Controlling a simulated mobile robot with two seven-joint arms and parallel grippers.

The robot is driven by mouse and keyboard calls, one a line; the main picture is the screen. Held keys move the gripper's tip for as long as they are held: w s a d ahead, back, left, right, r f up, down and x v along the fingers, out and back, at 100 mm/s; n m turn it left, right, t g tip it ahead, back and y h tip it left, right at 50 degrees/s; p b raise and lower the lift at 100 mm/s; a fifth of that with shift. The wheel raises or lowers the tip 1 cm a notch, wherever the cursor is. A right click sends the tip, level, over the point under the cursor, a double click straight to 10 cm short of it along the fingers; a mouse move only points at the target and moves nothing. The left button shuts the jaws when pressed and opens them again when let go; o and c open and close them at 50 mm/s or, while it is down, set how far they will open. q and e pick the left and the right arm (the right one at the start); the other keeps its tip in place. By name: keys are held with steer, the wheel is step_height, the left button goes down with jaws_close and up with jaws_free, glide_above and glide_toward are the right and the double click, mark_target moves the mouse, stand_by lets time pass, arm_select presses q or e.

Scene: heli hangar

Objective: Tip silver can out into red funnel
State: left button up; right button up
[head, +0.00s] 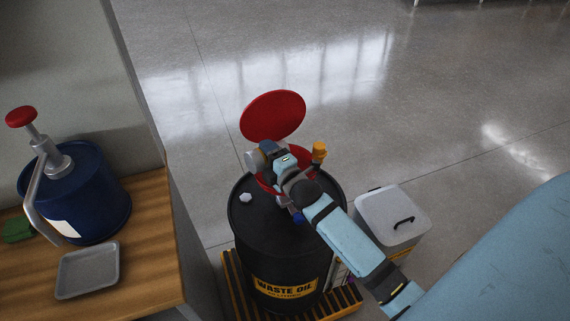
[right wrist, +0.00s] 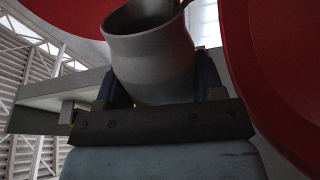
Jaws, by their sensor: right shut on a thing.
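The silver can (head: 253,161) is held in my right gripper (head: 270,156), over the top of the waste oil drum. In the right wrist view the can (right wrist: 150,65) sits between the two fingers, with its open rim at the top of the picture. In the head view it looks tilted over toward the left. The red funnel (head: 266,184) on the drum is mostly hidden by my gripper and wrist. Its round red lid (head: 272,116) stands open behind. Red surfaces flank the can in the right wrist view. I cannot see any contents. My left gripper is out of view.
The black waste oil drum (head: 262,240) stands on a yellow-and-black pallet (head: 232,285). A lidded grey bin (head: 392,213) is right of it. On the wooden bench (head: 150,225) at left are a blue pump drum (head: 95,200) and a grey tray (head: 88,270). The floor behind is clear.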

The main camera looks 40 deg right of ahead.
steer(key=shift+d+m, duration=0.1)
steer(key=shift+m, duration=0.3)
steer(key=shift+r+p, duration=0.25)
steer(key=shift+p, duration=0.3)
steer(key=shift+d+r+m+p, duration=0.15)
steer(key=shift+r+m+p, duration=0.35)
steer(key=shift+m+p, duration=0.15)
steer(key=shift+r+p, duration=0.4)
steer(key=shift+p, duration=0.1)
steer(key=shift+d+r+m+p, duration=0.45)
steer(key=shift+r+m+p, duration=0.15)
steer(key=shift+m+p, duration=0.6)
steer(key=shift+d+r+m+p, duration=0.3)
steer(key=shift+r+m+p, duration=0.25)
steer(key=shift+r+p, duration=0.4)
steer(key=shift+d+m+p, duration=0.4)
steer(key=shift+m+p, duration=0.25)
steer(key=shift+m, duration=0.25)
steer(key=shift+d+r+m+p, duration=0.1)
steer(key=shift+d+m+p, duration=0.1)
steer(key=shift+m+p, duration=0.15)
